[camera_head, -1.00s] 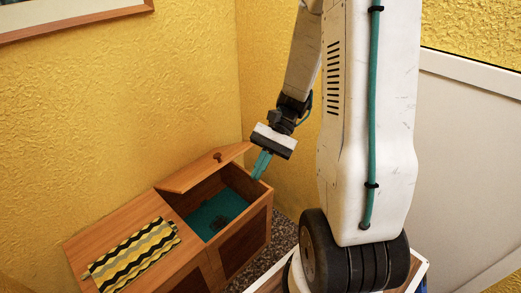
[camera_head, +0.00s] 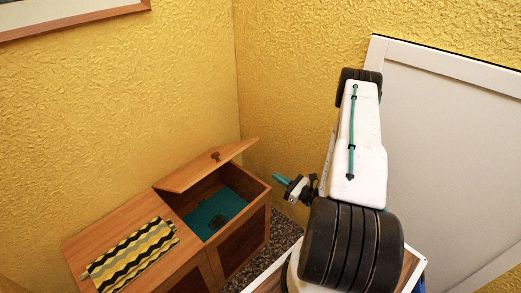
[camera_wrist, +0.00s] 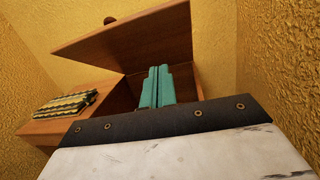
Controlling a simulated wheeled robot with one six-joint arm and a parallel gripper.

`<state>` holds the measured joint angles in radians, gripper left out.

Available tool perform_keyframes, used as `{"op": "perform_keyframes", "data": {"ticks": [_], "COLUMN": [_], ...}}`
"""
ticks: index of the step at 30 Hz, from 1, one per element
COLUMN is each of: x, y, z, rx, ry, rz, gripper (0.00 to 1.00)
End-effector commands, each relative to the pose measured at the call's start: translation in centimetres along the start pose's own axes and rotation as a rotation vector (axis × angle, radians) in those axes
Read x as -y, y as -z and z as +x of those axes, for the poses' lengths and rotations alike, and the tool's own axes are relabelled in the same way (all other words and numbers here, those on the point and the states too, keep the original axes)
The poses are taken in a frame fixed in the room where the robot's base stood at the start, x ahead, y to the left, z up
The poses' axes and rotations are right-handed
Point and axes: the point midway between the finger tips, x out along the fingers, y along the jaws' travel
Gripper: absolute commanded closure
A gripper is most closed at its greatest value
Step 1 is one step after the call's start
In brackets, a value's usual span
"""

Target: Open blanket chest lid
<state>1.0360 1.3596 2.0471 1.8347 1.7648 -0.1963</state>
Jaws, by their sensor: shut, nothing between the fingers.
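The wooden blanket chest (camera_head: 238,262) stands in the corner against the yellow wall. Its right-hand lid (camera_head: 207,167) is tilted up and open, with a dark round knob (camera_head: 215,156) on it. The teal interior (camera_head: 218,213) shows below it. My gripper (camera_head: 277,177) is shut and empty, to the right of the chest and apart from it. In the wrist view, the teal fingers (camera_wrist: 157,87) are together and point toward the raised lid (camera_wrist: 125,38) and the chest's opening, covering part of the opening.
A folded zigzag-striped cloth (camera_head: 133,255) in yellow, black and grey lies on the chest's closed left top. A white panel (camera_head: 440,150) leans or stands at the right wall. Dark speckled floor (camera_head: 285,232) shows beside the chest. A framed picture (camera_head: 75,20) hangs above.

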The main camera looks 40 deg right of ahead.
Motion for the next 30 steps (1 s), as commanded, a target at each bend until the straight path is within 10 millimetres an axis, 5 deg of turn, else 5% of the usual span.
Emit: {"op": "perform_keyframes", "data": {"ticks": [3, 8, 23, 30], "x": [2.5, 3.1, 4.1, 4.2], "y": [-0.7, -1.1, -1.7, -4.1], "z": [0.2, 0.8, 10.4, 12.4], "rx": [0.025, 0.043, 0.044, 0.042], "ry": [0.086, 0.117, 0.111, 0.113], "rz": [-0.052, -0.079, -0.080, -0.079], "gripper": [1.00, 1.00, 1.00, 1.00]}}
